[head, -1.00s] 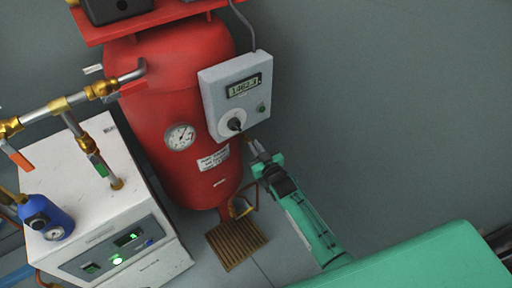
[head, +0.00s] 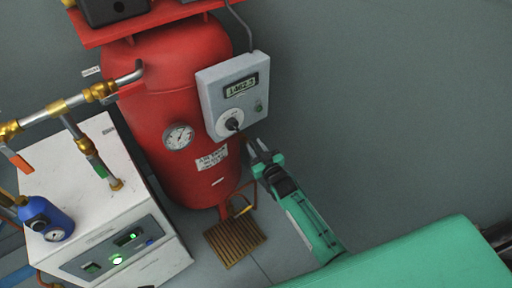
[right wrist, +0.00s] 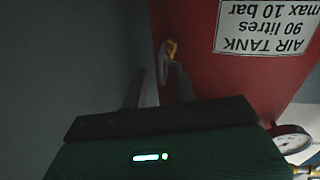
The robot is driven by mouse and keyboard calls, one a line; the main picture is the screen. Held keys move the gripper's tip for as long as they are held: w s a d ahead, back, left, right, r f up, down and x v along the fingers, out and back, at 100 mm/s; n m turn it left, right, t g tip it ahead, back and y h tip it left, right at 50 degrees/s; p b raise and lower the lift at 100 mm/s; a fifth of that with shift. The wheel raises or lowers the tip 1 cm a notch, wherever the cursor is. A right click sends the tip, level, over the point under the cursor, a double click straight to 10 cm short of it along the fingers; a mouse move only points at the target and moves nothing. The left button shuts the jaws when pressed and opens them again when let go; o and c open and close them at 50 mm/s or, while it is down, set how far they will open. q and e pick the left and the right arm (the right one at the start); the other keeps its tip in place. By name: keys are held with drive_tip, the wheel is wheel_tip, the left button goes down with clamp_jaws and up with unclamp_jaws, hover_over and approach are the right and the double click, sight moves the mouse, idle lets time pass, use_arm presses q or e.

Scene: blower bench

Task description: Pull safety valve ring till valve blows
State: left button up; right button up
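The red air tank (head: 165,95) stands upright against the wall, with a round gauge (head: 179,137) and a white label (head: 212,158). My right gripper (head: 257,149) is beside the tank, just below the grey control box, its two fingers apart. In the right wrist view the tank (right wrist: 195,30) and its label appear upside down. A small brass fitting (right wrist: 170,47) on the tank, with a pale ring-like part (right wrist: 162,65), shows just beyond the open fingers (right wrist: 159,88). I cannot tell whether a finger touches it. My left gripper is out of view.
The control box (head: 234,95), with a display and a dark knob, hangs close above my right gripper. A white machine (head: 85,190), brass-jointed pipes (head: 57,107) and a blue regulator (head: 46,217) stand at left. A slatted wooden piece (head: 236,240) lies below the tank. The right wall side is clear.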

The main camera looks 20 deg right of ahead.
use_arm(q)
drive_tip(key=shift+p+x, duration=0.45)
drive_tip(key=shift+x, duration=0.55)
use_arm(e)
drive_tip(key=s+d, duration=0.2)
drive_tip(key=s, duration=1.1)
drive_tip(key=shift+s+d, duration=0.2)
drive_tip(key=shift+d, duration=0.1)
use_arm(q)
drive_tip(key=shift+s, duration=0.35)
